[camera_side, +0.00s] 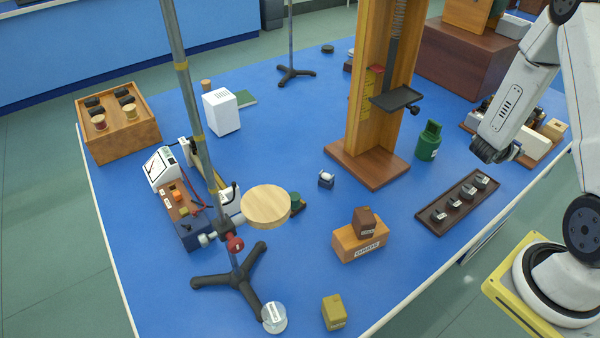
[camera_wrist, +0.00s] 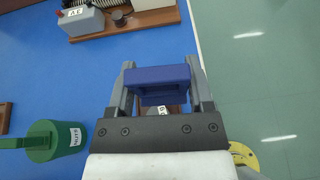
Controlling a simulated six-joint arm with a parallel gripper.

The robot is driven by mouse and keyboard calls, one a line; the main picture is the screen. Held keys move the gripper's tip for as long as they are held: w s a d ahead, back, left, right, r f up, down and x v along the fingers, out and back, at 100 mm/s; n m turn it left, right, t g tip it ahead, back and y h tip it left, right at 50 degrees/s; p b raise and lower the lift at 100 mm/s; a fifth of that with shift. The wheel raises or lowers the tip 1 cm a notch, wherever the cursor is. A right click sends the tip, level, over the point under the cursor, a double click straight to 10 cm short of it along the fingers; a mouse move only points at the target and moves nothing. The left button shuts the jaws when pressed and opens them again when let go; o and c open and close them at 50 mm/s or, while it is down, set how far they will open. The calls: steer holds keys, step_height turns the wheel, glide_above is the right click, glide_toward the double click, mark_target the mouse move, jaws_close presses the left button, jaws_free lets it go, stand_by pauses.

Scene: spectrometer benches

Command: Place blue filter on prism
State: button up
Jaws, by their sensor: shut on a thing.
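My gripper (camera_wrist: 160,78) is shut on a blue block, the blue filter (camera_wrist: 158,77), with one grey finger at each side of it. The gripper is above the table's right part, near its edge, with the filter clear of the things below. In the side view my arm's dark end is at the right, above the dark tray (camera_side: 431,222), and I cannot make out the filter there. Which thing is the prism I cannot tell. A small brown block (camera_side: 364,221) sits on a labelled orange block (camera_side: 352,244) at the table's front middle.
A green canister (camera_side: 428,142) stands behind the tray; it also shows in the wrist view (camera_wrist: 52,141). A tall wooden stand (camera_side: 368,166) is left of it. A yellow block (camera_side: 335,312) and a tripod stand (camera_side: 238,275) are at the front. Blue table around the orange block is clear.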

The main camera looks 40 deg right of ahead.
steer(key=shift+s+a+f+m+g, duration=0.15)
steer(key=shift+s+a+m+g, duration=0.1)
steer(key=shift+a+m+g, duration=0.45)
steer(key=s+a+f+m+g+y, duration=0.1)
steer(key=s+a+m+g+y, duration=0.15)
steer(key=a+m+g, duration=0.4)
steer(key=s+a+f+m+g+y, duration=0.1)
steer(key=s+a+m+g+y, duration=0.15)
steer(key=a, duration=0.65)
step_height(320, 180, up, 3)
steer(key=m+t+y, duration=1.1)
steer(key=m+y, duration=1.1)
steer(key=m, duration=0.3)
glide_above(272, 313)
steer(key=shift+r, duration=0.15)
steer(key=shift+f, duration=2.25)
